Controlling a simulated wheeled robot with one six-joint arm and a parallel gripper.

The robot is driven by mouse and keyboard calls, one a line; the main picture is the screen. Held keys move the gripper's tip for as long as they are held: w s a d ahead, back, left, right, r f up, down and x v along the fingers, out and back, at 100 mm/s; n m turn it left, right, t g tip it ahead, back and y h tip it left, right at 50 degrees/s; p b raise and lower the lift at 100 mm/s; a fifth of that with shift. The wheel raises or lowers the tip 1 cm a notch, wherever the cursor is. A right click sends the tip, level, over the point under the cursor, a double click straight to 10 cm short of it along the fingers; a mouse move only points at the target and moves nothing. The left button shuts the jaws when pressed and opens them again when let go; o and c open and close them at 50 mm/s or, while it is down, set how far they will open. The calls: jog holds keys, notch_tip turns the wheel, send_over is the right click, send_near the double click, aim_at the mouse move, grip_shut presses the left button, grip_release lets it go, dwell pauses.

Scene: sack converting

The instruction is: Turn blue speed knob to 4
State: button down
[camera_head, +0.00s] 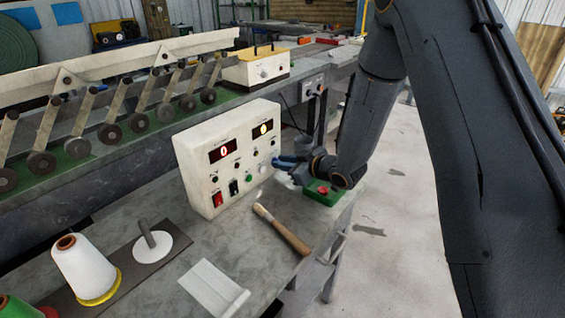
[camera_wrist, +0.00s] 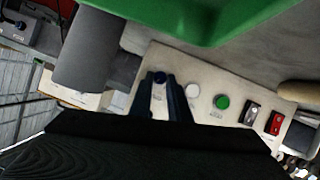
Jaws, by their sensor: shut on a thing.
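The white control box (camera_head: 215,190) stands on the grey bench with its panel facing my arm. The blue knob (camera_wrist: 159,77) shows in the wrist view between the two dark fingertips of my gripper (camera_wrist: 163,88). My gripper also shows in the head view at the right end of the panel (camera_head: 283,162), shut on the blue knob. The knob's pointer and scale marks are too small to read. A white knob (camera_wrist: 193,91) and a green button (camera_wrist: 221,102) sit beside it on the panel. The red display (camera_head: 223,151) and the yellow display (camera_head: 263,129) are lit.
A green box with a red button (camera_head: 322,191) sits close to my gripper. A wooden-handled brush (camera_head: 284,230) lies in front of the box. A white thread cone (camera_head: 85,267) stands front left, and a roller rack (camera_head: 110,100) runs behind.

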jog(key=shift+w+d+r+m+g+y+p, duration=0.1)
jog(key=shift+m+g+y+p, duration=0.2)
jog(key=shift+m+g+p, duration=0.2)
jog(key=shift+w+d+m+g+y+p, duration=0.1)
jog(key=shift+m+g+y+p, duration=0.25)
jog(key=shift+m, duration=0.25)
jog(key=shift+w+m+g+y+p, duration=0.1)
jog(key=shift+m+g+y+p, duration=0.25)
jog(key=shift+m, duration=0.55)
jog(key=m, duration=0.1)
jog(key=m+g+y, duration=0.2)
jog(key=shift+w+d+f+m, duration=0.2)
jog(key=shift+w+f+m, duration=0.05)
jog(key=shift+m, duration=0.15)
jog(key=c, duration=1.7)
grip_release()
jog(key=shift+o, duration=0.2)
jog(key=shift+b+v, duration=1)
jog(key=shift+v, duration=2.9)
